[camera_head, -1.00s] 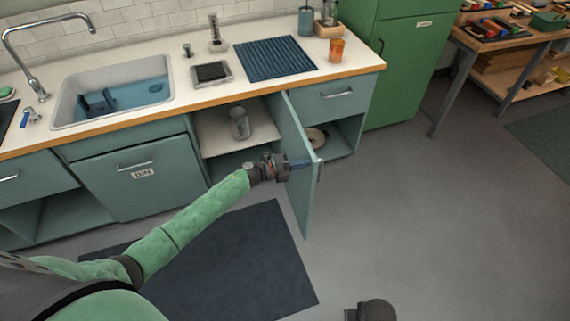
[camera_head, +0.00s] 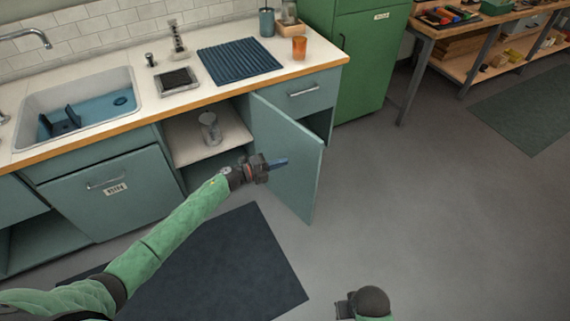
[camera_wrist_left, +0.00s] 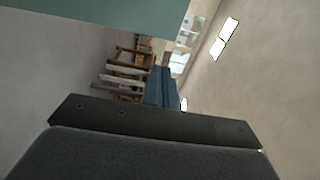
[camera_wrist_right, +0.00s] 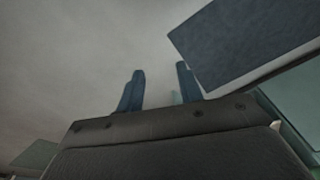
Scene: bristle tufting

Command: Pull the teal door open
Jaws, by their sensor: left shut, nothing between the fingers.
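The teal door (camera_head: 290,143) of the lower cabinet stands wide open, its inner face toward me and its outer handle hidden. My left gripper (camera_head: 286,160) is shut and empty, on the inner side of the door, its fingertips overlapping the panel in the head view; I cannot tell if they touch. In the left wrist view its blue fingers (camera_wrist_left: 160,84) are together, and a teal panel (camera_wrist_left: 110,22) crosses the top. My right gripper (camera_wrist_right: 161,73) is open and empty in the right wrist view, low over the floor and away from the door.
A glass jar (camera_head: 209,129) stands on the shelf inside the open cabinet. The counter above holds a blue ribbed mat (camera_head: 239,62) and an orange cup (camera_head: 299,48). A dark mat (camera_head: 225,270) lies on the floor. The floor right of the door (camera_head: 430,200) is clear.

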